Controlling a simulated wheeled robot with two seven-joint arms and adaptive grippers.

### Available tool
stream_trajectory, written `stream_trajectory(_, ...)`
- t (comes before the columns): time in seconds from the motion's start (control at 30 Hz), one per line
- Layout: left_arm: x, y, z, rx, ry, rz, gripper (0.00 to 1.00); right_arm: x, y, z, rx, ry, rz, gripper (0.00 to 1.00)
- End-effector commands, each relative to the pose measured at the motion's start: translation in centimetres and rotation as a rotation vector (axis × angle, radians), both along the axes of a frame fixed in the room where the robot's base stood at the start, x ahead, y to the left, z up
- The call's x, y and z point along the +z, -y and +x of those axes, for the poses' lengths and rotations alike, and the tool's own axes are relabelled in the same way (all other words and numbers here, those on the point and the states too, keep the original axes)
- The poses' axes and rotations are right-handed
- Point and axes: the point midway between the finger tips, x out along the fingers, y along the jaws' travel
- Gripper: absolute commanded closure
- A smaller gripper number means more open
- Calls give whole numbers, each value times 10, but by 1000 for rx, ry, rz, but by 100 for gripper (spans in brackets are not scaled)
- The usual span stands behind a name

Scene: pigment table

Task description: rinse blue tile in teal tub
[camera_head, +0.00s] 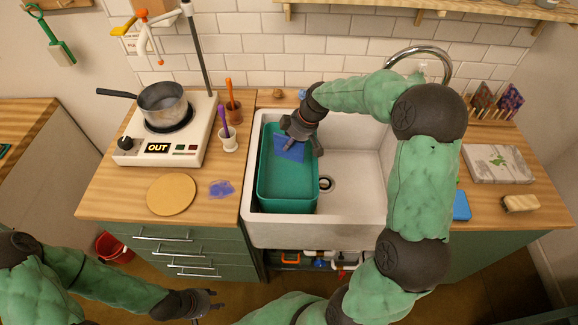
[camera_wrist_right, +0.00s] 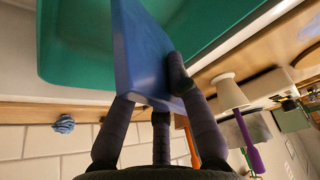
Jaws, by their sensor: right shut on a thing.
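The blue tile (camera_head: 289,149) is held by my right gripper (camera_head: 303,146) over the teal tub (camera_head: 286,197), which sits in the left part of the white sink. In the right wrist view the tile (camera_wrist_right: 145,55) is tilted between the fingers, with the teal tub (camera_wrist_right: 75,68) behind it. I cannot tell whether the tile touches the tub's inside. My left gripper (camera_head: 203,303) is low at the front, away from the counter and the tub; its fingers are too small to read.
The white sink (camera_head: 352,170) has bare room right of the tub. A hot plate (camera_head: 170,136) with a pot (camera_head: 162,103), a round wooden board (camera_head: 171,194) and a blue-violet patch (camera_head: 221,188) are on the left counter. A curved faucet (camera_head: 425,51) rises behind the sink.

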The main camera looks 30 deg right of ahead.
Motion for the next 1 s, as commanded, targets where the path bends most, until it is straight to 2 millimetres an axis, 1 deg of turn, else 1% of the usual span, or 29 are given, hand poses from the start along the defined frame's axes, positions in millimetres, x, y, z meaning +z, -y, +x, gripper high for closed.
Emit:
stream_trajectory(0.03,4,0,0,0,0,0,60,7,0,1,-1,2,-1,100)
stream_trajectory(0.63,29,0,0,0,0,0,60,47,0,1,0,3,-1,100)
stream_trajectory(0.77,31,0,0,0,0,0,60,51,0,0,1,2,0,100)
stream_trajectory(1.0,31,0,0,0,0,0,60,51,0,0,0,1,0,100)
